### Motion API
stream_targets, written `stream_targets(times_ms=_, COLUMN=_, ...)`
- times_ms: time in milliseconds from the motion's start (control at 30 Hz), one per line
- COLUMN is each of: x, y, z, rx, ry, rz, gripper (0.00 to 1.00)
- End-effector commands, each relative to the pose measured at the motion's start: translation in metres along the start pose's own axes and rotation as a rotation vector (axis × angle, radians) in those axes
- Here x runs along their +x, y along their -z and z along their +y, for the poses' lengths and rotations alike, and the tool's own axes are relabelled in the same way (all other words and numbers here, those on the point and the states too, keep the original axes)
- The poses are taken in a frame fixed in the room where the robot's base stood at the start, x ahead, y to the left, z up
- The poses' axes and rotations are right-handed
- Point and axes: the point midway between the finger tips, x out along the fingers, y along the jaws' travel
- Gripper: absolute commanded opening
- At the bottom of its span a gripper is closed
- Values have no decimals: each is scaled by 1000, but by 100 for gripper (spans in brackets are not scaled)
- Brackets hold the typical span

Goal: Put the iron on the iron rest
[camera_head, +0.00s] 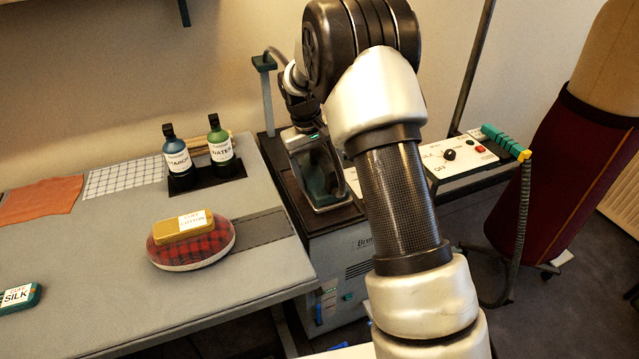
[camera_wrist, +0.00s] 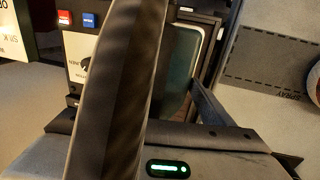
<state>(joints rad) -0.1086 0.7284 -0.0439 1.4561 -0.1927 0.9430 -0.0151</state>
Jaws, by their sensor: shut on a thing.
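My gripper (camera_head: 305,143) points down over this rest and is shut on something. A broad dark band, perhaps a hose or handle, crosses close to the wrist camera (camera_wrist: 115,90) and hides one finger. I cannot tell whether the held thing touches the rest.
The grey table (camera_head: 110,285) at left holds starch and water bottles (camera_head: 220,145), a tartan cushion (camera_head: 190,245) with a yellow block, and a silk block (camera_head: 18,297). A post (camera_head: 265,95) carries a hose near my arm. A control panel (camera_head: 455,158) and dress form stand right.

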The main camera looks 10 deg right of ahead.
Motion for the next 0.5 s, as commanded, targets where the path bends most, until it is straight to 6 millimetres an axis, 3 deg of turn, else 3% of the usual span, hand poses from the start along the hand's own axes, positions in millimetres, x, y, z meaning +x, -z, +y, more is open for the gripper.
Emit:
stream_targets(times_ms=133, x=6, y=1, z=-1, rx=1, ry=-1, rz=4, gripper=20)
stream_targets(times_ms=367, x=34, y=1, z=-6, rx=1, ry=-1, rz=4, gripper=20)
stream_targets(times_ms=500, x=36, y=2, z=-6, rx=2, ry=-2, rz=6, gripper=20)
